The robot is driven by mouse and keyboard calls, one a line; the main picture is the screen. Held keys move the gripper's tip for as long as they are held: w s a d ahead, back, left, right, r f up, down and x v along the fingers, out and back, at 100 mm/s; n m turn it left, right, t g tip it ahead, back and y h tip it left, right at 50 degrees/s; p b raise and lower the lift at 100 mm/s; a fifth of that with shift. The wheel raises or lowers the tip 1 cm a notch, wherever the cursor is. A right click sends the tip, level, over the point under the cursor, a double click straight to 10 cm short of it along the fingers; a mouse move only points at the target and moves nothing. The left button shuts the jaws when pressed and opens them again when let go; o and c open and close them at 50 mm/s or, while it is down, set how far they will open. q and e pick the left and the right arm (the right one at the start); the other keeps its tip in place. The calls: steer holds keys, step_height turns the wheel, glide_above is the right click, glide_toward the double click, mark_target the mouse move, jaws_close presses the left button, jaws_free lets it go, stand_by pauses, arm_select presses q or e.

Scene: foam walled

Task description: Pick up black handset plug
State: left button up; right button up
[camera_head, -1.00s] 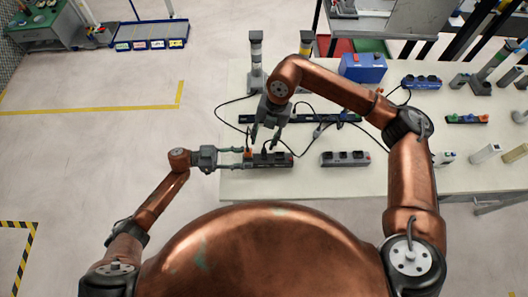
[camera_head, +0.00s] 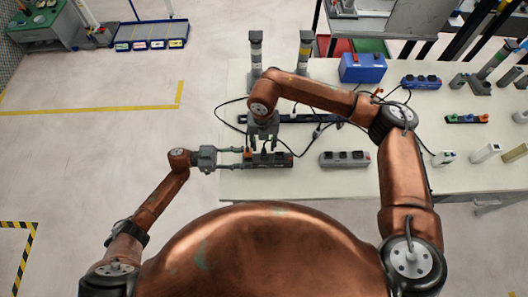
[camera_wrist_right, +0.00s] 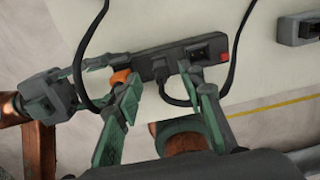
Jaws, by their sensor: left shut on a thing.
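A dark power strip (camera_head: 283,160) lies near the table's front edge and also shows in the right wrist view (camera_wrist_right: 208,50). A small black plug (camera_wrist_right: 160,70) appears seated in it, with a black cord looping below. An orange piece (camera_wrist_right: 121,76) is at the strip's left end. My left gripper (camera_head: 240,158) is shut on that end of the strip; it also shows in the right wrist view (camera_wrist_right: 118,72). My right gripper (camera_head: 263,146) is over the strip, open, its fingers (camera_wrist_right: 164,92) on either side of the black plug. Whether they touch it cannot be told.
A second grey strip (camera_head: 345,158) lies to the right. A long dark strip (camera_head: 290,118) with loose black cables is behind. A blue box (camera_head: 362,67) and two posts (camera_head: 255,60) stand farther back.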

mark_target(264, 149)
steer(key=f, duration=0.4)
steer(key=shift+s+f, duration=0.25)
steer(key=shift+f, duration=0.05)
steer(key=shift+c, duration=0.4)
steer(key=shift+d, duration=0.1)
jaws_close()
